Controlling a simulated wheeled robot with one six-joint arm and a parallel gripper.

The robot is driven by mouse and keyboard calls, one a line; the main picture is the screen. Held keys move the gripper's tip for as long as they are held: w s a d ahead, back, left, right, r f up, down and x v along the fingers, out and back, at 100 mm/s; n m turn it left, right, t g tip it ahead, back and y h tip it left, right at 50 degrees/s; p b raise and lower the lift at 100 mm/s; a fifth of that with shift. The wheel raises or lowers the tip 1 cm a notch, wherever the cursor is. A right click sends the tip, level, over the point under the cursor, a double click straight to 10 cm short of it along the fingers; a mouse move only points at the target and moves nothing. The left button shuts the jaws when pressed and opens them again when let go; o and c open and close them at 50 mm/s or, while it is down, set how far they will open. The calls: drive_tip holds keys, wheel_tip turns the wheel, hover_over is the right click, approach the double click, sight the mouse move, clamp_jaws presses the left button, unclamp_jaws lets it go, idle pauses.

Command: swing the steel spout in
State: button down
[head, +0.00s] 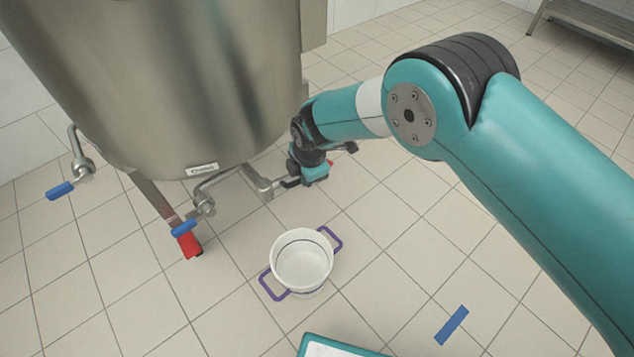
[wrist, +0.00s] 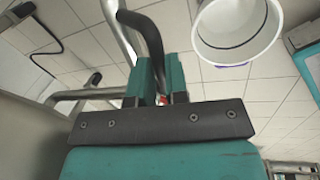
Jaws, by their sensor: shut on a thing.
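The steel spout (head: 262,187) sits low in front of the big steel tank (head: 190,85), by its label, and bends down at its right end. It also shows in the wrist view as a bright pipe (wrist: 117,25), beside a darker bar (wrist: 148,38). My gripper (head: 291,182) is at the spout's right side. In the wrist view, my gripper (wrist: 160,82) is shut on the dark bar of the spout. The exact contact is partly hidden by the fingers.
A white pot (head: 302,270) with purple handles stands on the floor, in front of the spout and apart from it. Blue-handled valves (head: 184,229) (head: 60,190) hang at the tank. A red-footed tank leg (head: 187,241) stands left. A teal-edged tray (head: 335,347) lies at the front.

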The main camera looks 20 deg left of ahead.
drive_tip(key=shift+w+a+n+b, duration=0.3)
drive_tip(key=shift+w+n, duration=0.15)
drive_tip(key=shift+n, duration=0.1)
drive_tip(key=shift+w+a+n+b, duration=0.15)
drive_tip(key=shift+w+n+b, duration=0.1)
drive_tip(key=shift+w+n, duration=0.25)
drive_tip(key=shift+r, duration=0.1)
drive_tip(key=c, duration=1.1)
unclamp_jaws()
drive_tip(key=d+r+p, duration=0.1)
drive_tip(key=r+p, duration=0.1)
drive_tip(key=r, duration=0.3)
drive_tip(key=s+d+r+p, duration=0.1)
drive_tip(key=r+p, duration=0.1)
drive_tip(key=r, duration=0.4)
drive_tip(key=s+d+r+p, duration=0.1)
drive_tip(key=r+p, duration=0.1)
drive_tip(key=r, duration=0.4)
